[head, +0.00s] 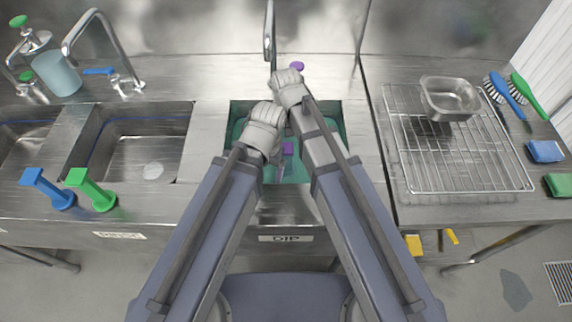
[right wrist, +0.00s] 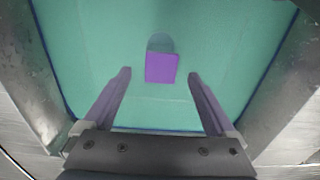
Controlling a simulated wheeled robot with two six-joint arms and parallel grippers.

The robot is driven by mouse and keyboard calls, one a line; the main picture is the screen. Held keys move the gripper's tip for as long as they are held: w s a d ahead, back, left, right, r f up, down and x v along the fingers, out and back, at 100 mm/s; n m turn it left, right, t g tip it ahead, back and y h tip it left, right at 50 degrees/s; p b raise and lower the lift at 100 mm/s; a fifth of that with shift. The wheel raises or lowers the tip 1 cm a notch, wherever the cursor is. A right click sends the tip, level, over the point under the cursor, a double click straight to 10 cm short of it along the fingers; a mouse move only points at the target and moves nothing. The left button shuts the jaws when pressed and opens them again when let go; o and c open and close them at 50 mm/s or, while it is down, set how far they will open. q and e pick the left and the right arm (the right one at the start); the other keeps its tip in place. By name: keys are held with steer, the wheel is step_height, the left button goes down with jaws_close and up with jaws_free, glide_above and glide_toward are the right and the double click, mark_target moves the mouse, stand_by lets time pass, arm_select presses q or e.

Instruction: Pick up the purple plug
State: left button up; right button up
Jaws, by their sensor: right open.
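The purple plug (head: 288,148) sits in the teal-lined middle sink (head: 300,172), partly hidden by my arms in the head view. In the right wrist view the purple plug (right wrist: 161,67) shows as a square block beside a darker round patch on the sink floor. My right gripper (right wrist: 160,75) is open and empty, with one finger to each side of the plug in that picture. Neither finger appears to touch it. My left arm's wrist (head: 265,128) is over the same sink, close beside the right arm; its jaws cannot be read clearly.
A blue plug (head: 48,188) and a green plug (head: 90,189) stand on the left counter by another sink (head: 150,140). A wire rack (head: 465,165) with a metal pan (head: 449,98) is at the right. Sink walls (right wrist: 287,70) surround my right gripper closely.

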mark_target(286, 148)
step_height(286, 148, down, 5)
steer(key=b, duration=0.4)
steer(key=shift+b, duration=0.4)
steer(key=shift+c, duration=0.2)
jaws_close()
stand_by(0.4)
